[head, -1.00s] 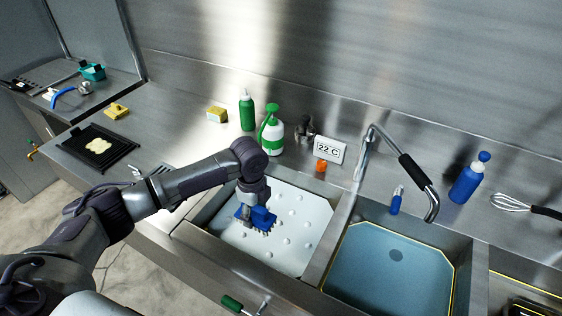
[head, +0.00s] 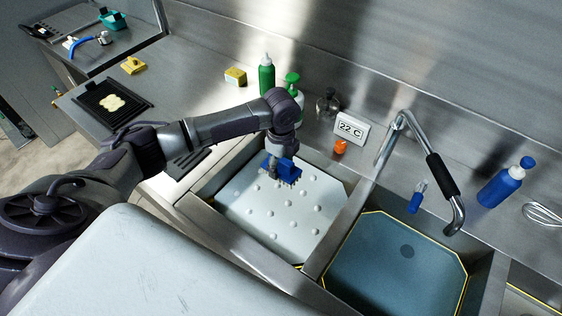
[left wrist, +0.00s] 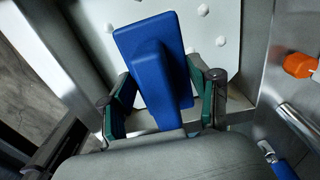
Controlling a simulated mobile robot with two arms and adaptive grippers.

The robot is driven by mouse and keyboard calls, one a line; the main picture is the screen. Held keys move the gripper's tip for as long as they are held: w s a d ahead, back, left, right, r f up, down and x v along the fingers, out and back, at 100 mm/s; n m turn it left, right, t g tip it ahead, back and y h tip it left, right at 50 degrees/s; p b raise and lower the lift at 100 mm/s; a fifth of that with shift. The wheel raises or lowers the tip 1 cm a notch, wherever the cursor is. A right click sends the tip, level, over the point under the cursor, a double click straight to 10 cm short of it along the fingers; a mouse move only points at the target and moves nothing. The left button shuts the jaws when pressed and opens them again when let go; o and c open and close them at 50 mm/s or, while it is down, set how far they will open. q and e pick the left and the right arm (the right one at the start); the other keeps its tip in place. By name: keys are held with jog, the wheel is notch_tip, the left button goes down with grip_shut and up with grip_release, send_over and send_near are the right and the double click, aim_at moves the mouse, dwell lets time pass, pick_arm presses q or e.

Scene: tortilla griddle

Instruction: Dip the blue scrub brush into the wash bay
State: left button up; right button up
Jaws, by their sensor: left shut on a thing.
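The blue scrub brush (head: 287,172) is in my left gripper (head: 272,164), bristles facing down, over the back left part of the left sink bay. In the left wrist view the brush's smooth blue back and handle (left wrist: 150,50) sit between the green-padded fingers of my left gripper (left wrist: 163,95). The left bay (head: 340,225) has a white surface with round white bumps, like suds. The brush seems to hang above it; I see no clear contact. The right bay (head: 390,265) holds bluish water. Neither bay shows a readable label. My right gripper is out of view.
A bent faucet (head: 428,165) stands behind the right bay. A griddle (head: 92,97) with a tortilla lies far left.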

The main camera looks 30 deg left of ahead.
pick_arm(q)
jog(key=shift+f+b, duration=0.7)
jog(key=shift+f, duration=0.2)
notch_tip(320, 180, down, 13)
jog(key=b, duration=0.7)
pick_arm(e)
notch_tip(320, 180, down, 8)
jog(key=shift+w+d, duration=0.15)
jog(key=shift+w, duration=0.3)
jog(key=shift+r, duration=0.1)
pick_arm(q)
jog(key=shift+r, duration=0.1)
notch_tip(320, 180, up, 12)
jog(key=p, duration=1.1)
jog(key=shift+p, duration=0.4)
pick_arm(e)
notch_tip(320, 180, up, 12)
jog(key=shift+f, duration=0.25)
